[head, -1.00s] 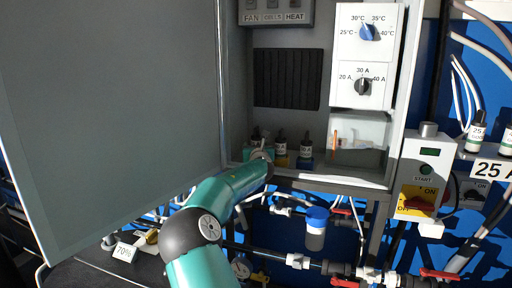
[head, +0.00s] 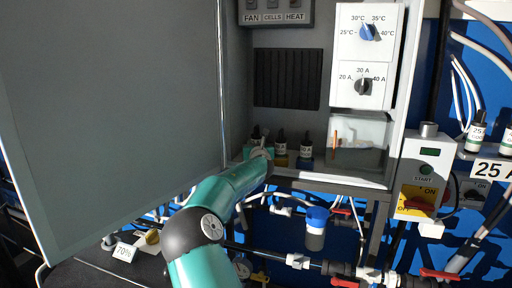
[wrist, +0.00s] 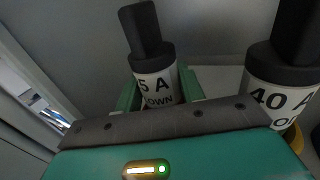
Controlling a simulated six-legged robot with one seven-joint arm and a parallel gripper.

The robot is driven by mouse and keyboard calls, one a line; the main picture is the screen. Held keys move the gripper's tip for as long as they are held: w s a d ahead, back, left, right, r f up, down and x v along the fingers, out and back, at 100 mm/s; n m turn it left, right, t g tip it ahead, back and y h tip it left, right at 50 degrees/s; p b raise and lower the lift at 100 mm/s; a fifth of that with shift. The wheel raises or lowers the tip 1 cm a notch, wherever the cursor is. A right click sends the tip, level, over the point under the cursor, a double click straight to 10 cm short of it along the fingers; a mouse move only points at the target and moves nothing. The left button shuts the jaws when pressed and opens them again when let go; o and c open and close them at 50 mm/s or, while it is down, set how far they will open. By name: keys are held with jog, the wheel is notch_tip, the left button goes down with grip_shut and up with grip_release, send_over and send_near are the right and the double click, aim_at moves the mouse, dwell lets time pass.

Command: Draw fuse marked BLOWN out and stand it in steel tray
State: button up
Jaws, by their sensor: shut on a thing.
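The fuse marked BLOWN (wrist: 155,87) has a black cap and a white label, partly hidden, on which "5 A" and "OWN" can be read. It stands between the green fingers of my gripper (wrist: 160,95), which is shut on it. In the head view my gripper (head: 257,153) is at the left of the cabinet floor, and the fuse's dark top (head: 255,132) shows just above it. The fuse's lower end is hidden, so I cannot tell whether it is clear of its socket. A grey tray-like box (head: 358,162), possibly the steel tray, is at the cabinet's right.
A fuse marked 40 A (wrist: 280,95) stands close to the right of the held one. Another fuse (head: 305,148) stands further right. The open cabinet door (head: 120,110) fills the left. The cabinet's front edge (head: 330,182) runs below.

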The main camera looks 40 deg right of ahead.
aim_at(257, 130)
jog(key=shift+r, duration=0.85)
jog(key=shift+r, duration=2.2)
jog(key=shift+r, duration=0.1)
